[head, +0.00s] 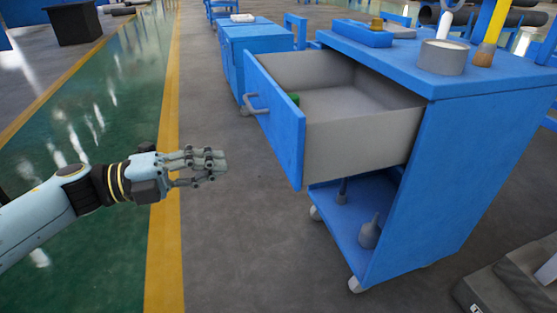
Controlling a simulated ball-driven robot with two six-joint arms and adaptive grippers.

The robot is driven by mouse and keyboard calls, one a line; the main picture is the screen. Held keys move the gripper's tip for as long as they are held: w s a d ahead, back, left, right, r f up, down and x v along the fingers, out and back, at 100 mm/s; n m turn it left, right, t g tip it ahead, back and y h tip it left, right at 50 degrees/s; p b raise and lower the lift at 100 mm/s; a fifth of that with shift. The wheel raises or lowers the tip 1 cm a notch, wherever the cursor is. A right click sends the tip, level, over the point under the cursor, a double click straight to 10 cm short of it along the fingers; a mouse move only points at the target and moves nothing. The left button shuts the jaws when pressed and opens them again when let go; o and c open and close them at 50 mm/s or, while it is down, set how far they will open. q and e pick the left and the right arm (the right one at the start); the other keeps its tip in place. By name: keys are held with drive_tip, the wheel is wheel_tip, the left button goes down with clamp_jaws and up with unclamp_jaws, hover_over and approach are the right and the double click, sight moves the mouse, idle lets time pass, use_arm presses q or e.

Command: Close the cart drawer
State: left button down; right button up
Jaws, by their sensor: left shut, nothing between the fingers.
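The blue cart (440,180) stands at the right on casters. Its drawer (360,140) is pulled well out toward the left, with grey inner walls and a blue front panel (285,130). A grey handle (256,104) sits on the front panel. A small green thing lies inside the drawer behind the front panel, partly hidden. My left gripper (222,164) is shut and empty, to the left of the front panel and lower in the picture than the handle, apart from the drawer. My right gripper is not in view.
On the cart top are a blue tray (360,34), a grey round container (443,57) and upright tools. The lower shelf (350,215) holds grey parts. Another blue cart (250,55) stands behind. The grey floor (240,240) before the drawer is clear.

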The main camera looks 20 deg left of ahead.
sight(293, 151)
use_arm(q)
drive_tip(key=b+x, duration=0.1)
drive_tip(key=x, duration=1)
drive_tip(key=shift+w+d, duration=0.2)
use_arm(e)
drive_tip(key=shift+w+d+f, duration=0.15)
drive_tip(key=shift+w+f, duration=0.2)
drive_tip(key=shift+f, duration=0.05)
use_arm(q)
drive_tip(key=shift+w+d, duration=0.1)
